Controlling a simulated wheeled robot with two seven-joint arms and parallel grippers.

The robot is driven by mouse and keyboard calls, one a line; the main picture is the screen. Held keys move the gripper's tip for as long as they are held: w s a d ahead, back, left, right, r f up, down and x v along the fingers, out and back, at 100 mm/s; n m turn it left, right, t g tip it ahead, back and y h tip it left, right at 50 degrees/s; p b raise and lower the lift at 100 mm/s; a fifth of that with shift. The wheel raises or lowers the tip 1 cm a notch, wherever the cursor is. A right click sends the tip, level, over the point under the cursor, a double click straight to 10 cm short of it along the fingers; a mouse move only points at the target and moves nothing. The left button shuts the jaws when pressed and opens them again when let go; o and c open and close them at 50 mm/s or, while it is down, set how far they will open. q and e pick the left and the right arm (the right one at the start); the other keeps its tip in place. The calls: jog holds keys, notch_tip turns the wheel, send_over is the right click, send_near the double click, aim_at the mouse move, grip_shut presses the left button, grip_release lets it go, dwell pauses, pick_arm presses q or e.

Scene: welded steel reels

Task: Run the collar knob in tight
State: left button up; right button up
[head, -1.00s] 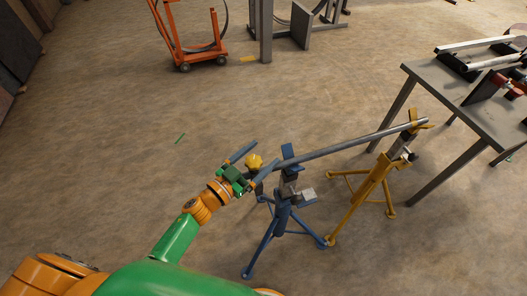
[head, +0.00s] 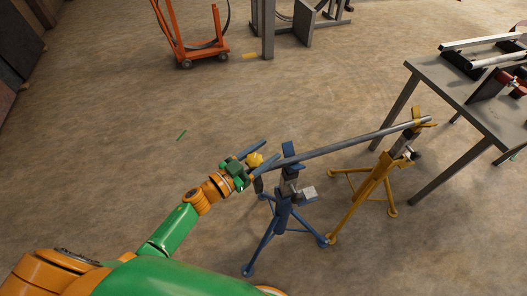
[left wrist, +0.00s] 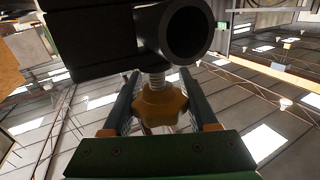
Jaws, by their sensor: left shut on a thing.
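The collar knob (head: 254,159) is a yellow lobed knob at the near end of a long grey pipe (head: 350,140). My left gripper (head: 257,163) is shut on it, coming in from the left. In the left wrist view the knob (left wrist: 160,104) sits between the two fingers (left wrist: 158,107). A short length of bare screw thread (left wrist: 155,80) shows between the knob and the dark collar (left wrist: 105,42). The open pipe end (left wrist: 187,33) shows beside the collar. My right gripper is not in view.
A blue stand (head: 283,212) and a yellow stand (head: 376,183) carry the pipe. A grey steel table (head: 462,108) with parts on it stands at the right. An orange cart (head: 203,54) is at the back.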

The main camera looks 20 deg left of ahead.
pick_arm(q)
jog(key=shift+s+d+f+m+g+h, duration=0.1)
jog(key=shift+d+f+m+g+h, duration=0.05)
jog(key=shift+m+g+h, duration=0.65)
jog(key=shift+s+d+f+m+g+h+b, duration=0.15)
jog(key=shift+m+g+h+b, duration=0.75)
jog(key=shift+g+h+b, duration=0.1)
jog(key=shift+s+d+m+g+h+b, duration=0.15)
jog(key=shift+s+m+g+h+b, duration=0.4)
jog(key=shift+m+g+b, duration=1.35)
jog(key=shift+s+d+m+g+h+b, duration=0.3)
jog(key=shift+m+g+h+b, duration=0.5)
jog(key=shift+g+b, duration=1.95)
jog(key=shift+s+d+m+g+h+b, duration=0.1)
jog(key=shift+s+m+g+h+b, duration=0.4)
jog(key=shift+m+g+b, duration=1.85)
jog(key=shift+n+t+b, duration=0.6)
jog(key=shift+n+b, duration=0.1)
jog(key=shift+n, duration=0.05)
jog(key=o, duration=1.4)
jog(key=shift+c, duration=0.2)
jog(key=shift+a, duration=0.1)
